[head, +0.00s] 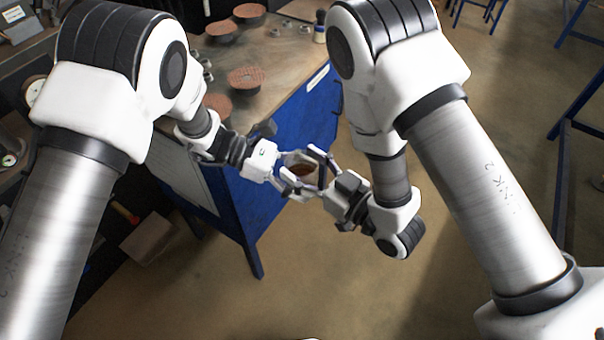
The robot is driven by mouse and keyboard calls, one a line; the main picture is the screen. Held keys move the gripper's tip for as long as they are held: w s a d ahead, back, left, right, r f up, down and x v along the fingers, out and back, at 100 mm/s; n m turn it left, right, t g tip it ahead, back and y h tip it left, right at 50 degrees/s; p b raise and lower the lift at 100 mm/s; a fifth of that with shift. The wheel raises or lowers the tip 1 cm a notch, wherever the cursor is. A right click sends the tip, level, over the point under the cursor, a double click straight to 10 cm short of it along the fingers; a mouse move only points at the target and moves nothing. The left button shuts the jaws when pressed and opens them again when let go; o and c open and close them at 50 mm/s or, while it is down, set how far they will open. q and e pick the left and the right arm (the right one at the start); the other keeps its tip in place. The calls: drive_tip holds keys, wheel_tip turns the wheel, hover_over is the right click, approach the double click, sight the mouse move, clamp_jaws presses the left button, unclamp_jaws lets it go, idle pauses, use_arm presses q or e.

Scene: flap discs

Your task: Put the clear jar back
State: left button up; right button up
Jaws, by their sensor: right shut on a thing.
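The clear jar (300,167) is held in the air between my two grippers, in front of the blue bench's edge. It is small and partly hidden by fingers, with something brown showing in it. My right gripper (308,170) comes from the right and is shut on the jar. My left gripper (285,172) comes from the left, with its fingers close beside the jar. The fingers overlap in the picture, so I cannot tell whether the left ones grip it.
The bench (290,62) has a worn top and blue sides (305,120). Reddish-brown flap discs (247,78) lie on it, with a small bottle (320,28) at its far right corner. Dark shelving stands at left. The floor (330,285) in front and at right is mostly clear.

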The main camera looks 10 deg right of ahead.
use_arm(q)
drive_tip(key=shift+w, duration=0.1)
drive_tip(key=c, duration=0.5)
use_arm(e)
drive_tip(key=shift+s, duration=0.1)
use_arm(q)
drive_tip(key=shift+c, duration=1.2)
use_arm(e)
drive_tip(key=o, duration=1.3)
drive_tip(key=shift+o, duration=0.3)
